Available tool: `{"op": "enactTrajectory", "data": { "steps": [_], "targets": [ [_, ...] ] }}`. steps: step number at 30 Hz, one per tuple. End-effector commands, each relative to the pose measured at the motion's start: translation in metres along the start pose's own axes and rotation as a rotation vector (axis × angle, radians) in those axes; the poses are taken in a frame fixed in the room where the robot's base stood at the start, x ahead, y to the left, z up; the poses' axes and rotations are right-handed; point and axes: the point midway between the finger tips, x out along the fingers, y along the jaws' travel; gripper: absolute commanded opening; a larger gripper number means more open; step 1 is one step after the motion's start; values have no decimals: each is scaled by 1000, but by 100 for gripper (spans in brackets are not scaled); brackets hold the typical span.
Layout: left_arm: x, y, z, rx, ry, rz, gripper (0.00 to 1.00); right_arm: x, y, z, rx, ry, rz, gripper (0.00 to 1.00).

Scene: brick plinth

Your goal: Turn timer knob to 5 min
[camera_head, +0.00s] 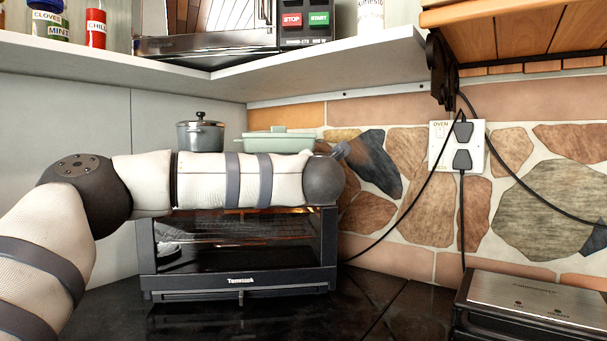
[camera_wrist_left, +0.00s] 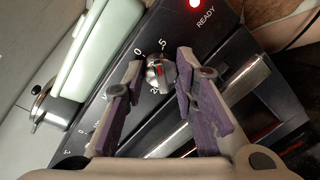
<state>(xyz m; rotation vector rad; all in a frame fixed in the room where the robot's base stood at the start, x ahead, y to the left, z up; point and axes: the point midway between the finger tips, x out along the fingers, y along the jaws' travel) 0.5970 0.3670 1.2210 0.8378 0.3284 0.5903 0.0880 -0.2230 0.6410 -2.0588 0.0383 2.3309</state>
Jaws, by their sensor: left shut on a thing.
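The toaster oven (camera_head: 235,283) stands on the dark counter in the head view, with my left arm across its upper front. The timer knob (camera_wrist_left: 158,76) shows in the left wrist view as a small silver knob with a red mark. White numbers, including 0 and 5, are printed around it; which one the mark points at is hard to tell. My left gripper (camera_wrist_left: 160,66) has its purple-padded fingers on either side of the knob and is shut on it. In the head view the arm hides the knob and most of the gripper. My right gripper is not in view.
A grey pot (camera_head: 200,137) and a green dish (camera_head: 279,142) sit on the oven. A shelf (camera_head: 330,84) with a microwave overhangs it. Black cables hang from the wall outlet (camera_head: 457,147) at right. A metal-topped appliance (camera_head: 540,299) stands at front right. A red READY light (camera_wrist_left: 195,3) glows.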

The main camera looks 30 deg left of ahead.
Motion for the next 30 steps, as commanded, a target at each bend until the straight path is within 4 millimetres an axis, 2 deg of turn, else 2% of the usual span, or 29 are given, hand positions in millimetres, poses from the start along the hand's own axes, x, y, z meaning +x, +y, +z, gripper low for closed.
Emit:
{"op": "enactTrajectory", "data": {
  "steps": [6, 15, 30],
  "targets": [
    [0, 1, 1, 161, 11, 1, 0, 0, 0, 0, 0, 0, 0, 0],
    [0, 1, 1, 304, 20, -2, 0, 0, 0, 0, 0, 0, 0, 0],
    [0, 0, 1, 355, 23, -3, 0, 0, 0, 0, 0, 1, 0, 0]
  ]
}}
